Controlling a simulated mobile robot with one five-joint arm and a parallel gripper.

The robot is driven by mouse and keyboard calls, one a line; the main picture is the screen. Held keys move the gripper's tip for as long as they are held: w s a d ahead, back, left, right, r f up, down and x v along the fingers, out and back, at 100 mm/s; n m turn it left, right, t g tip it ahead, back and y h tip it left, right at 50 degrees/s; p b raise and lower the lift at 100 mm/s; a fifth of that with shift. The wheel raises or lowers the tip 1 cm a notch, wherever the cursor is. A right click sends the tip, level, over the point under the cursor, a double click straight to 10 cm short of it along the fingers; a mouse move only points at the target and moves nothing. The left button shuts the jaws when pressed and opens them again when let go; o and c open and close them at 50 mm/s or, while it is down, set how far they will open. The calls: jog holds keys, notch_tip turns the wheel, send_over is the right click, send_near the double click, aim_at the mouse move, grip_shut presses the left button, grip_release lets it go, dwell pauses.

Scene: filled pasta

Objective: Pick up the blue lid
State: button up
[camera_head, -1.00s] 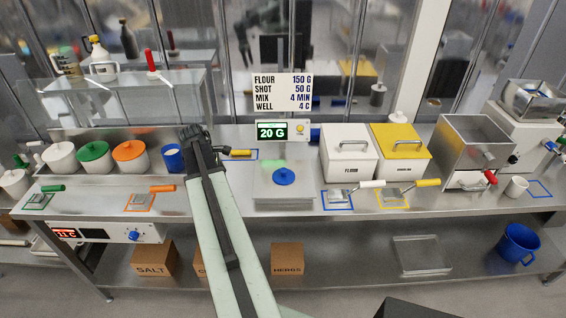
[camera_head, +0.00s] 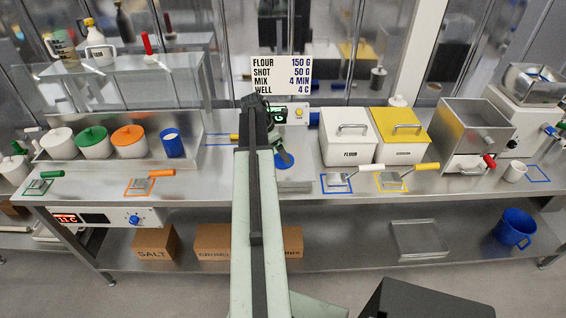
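The blue lid (camera_head: 284,166) lies on the metal plate of the scale (camera_head: 296,184) in the middle of the counter. My arm and gripper cover its left and upper parts. My gripper (camera_head: 284,154) is right at the lid in the picture, pointing down at it from above. I cannot tell whether it touches the lid or whether its fingers are open.
An orange-lidded pot (camera_head: 129,138) and a green-lidded pot (camera_head: 93,142) stand farther left. A white flour bin (camera_head: 347,140) and a yellow-lidded bin (camera_head: 401,138) stand right of the scale. The recipe sign (camera_head: 281,76) rises behind. The front counter edge is clear.

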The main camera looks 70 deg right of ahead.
jog(key=b+x, duration=0.2)
jog(key=x, duration=0.2)
jog(key=shift+w+a, duration=0.1)
jog(key=shift+w, duration=0.05)
jog(key=shift+r, duration=0.15)
jog(key=c, duration=1.2)
jog(key=shift+c, duration=0.2)
jog(key=shift+r, duration=0.15)
